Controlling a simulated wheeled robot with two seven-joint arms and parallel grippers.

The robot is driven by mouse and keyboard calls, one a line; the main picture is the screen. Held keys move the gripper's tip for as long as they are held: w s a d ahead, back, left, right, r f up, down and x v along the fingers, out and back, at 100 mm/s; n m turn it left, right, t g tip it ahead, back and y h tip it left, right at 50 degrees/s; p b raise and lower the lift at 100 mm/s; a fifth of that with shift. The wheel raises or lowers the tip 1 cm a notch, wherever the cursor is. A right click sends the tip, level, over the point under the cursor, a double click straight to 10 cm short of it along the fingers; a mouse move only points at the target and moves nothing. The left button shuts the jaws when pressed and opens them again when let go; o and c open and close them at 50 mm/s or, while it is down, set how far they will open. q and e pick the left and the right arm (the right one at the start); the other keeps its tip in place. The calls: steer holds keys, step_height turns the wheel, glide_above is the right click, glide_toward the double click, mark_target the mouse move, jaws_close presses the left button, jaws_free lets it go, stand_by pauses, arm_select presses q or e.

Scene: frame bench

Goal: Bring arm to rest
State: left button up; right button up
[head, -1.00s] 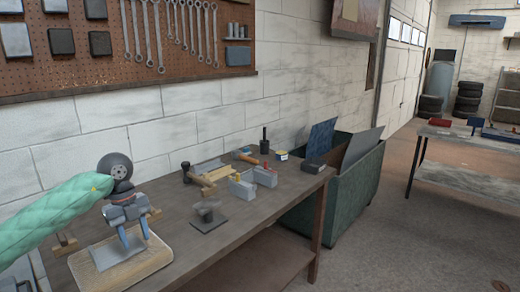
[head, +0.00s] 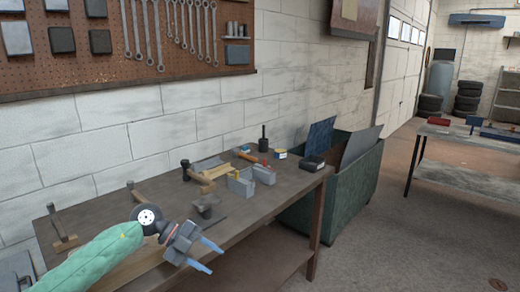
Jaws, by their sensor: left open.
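My left arm (head: 95,255) in its green sleeve comes in from the lower left. My left gripper (head: 214,257) is at the front edge of the workbench (head: 110,203), with its two blue fingers apart and nothing between them. It points to the right and partly overhangs the front edge in the picture. The arm hides most of the wooden board (head: 135,268) under it. My right gripper is not in view.
On the bench are a wooden stand (head: 62,233), a dark metal piece (head: 207,205), grey blocks (head: 241,184), a hammer (head: 246,156) and a small dark box (head: 313,163). A green bin (head: 345,190) stands at the bench's right end.

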arm_select(q)
steer(key=d+r+n+t+h, duration=0.2)
steer(key=d+n+t+h, duration=0.4)
steer(key=d+t+h, duration=0.25)
steer(key=s+a+f+n+t+y, duration=0.2)
steer(key=a+f+n+t+y, duration=0.3)
steer(key=f+n+y, duration=0.65)
steer(key=s+a+f+n+t+y, duration=0.25)
steer(key=a+f+n+y, duration=0.55)
steer(key=f, duration=0.6)
steer(key=s+d+f+g, duration=0.1)
steer(key=s+f+g, duration=0.3)
steer(key=s, duration=0.6)
steer(key=s+f+n+g, duration=0.1)
steer(key=s+f+g, duration=0.3)
steer(key=s+f, duration=0.5)
steer(key=s+d+f+n+g, duration=0.1)
steer(key=s+f+g, duration=0.4)
steer(key=s, duration=0.6)
steer(key=shift+d+f+h, duration=0.3)
steer(key=shift+f+h, duration=0.1)
steer(key=shift+f, duration=0.5)
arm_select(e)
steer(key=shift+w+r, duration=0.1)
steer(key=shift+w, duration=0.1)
